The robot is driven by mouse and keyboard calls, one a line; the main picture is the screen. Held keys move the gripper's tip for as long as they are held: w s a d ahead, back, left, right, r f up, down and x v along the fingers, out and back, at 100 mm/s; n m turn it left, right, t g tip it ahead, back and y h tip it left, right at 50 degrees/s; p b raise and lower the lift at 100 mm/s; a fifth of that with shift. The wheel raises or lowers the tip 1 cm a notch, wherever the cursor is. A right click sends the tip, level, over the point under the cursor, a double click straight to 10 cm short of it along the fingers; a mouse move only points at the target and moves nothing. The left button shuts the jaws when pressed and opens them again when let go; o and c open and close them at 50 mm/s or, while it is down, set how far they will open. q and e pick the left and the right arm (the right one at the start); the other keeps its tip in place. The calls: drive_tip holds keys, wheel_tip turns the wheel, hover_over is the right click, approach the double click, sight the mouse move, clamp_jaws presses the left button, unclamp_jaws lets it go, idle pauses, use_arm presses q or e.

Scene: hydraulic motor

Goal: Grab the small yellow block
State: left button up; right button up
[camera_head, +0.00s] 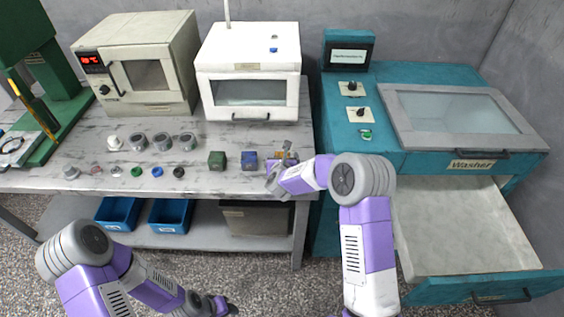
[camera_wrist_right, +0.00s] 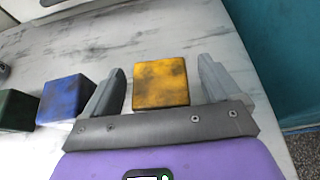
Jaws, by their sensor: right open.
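The small yellow block (camera_wrist_right: 160,83) has dark smudges and sits on the marble-look table. In the right wrist view it lies between the two open fingers of my right gripper (camera_wrist_right: 160,92), with a gap on each side. In the head view my right gripper (camera_head: 279,170) is at the table's right end, and it mostly hides the yellow block. My left gripper (camera_head: 222,306) is low at the bottom of the head view, away from the table; its fingers are too small to judge.
A blue block (camera_head: 248,161) and a green block (camera_head: 217,160) stand left of the yellow one. Several small round parts (camera_head: 137,142) lie farther left. A white machine (camera_head: 250,60) stands behind. The teal washer (camera_head: 385,150) is to the right, its drawer (camera_head: 460,225) open.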

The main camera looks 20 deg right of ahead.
drive_tip(key=c, duration=1.3)
drive_tip(key=shift+r, duration=0.1)
drive_tip(key=shift+c, duration=0.7)
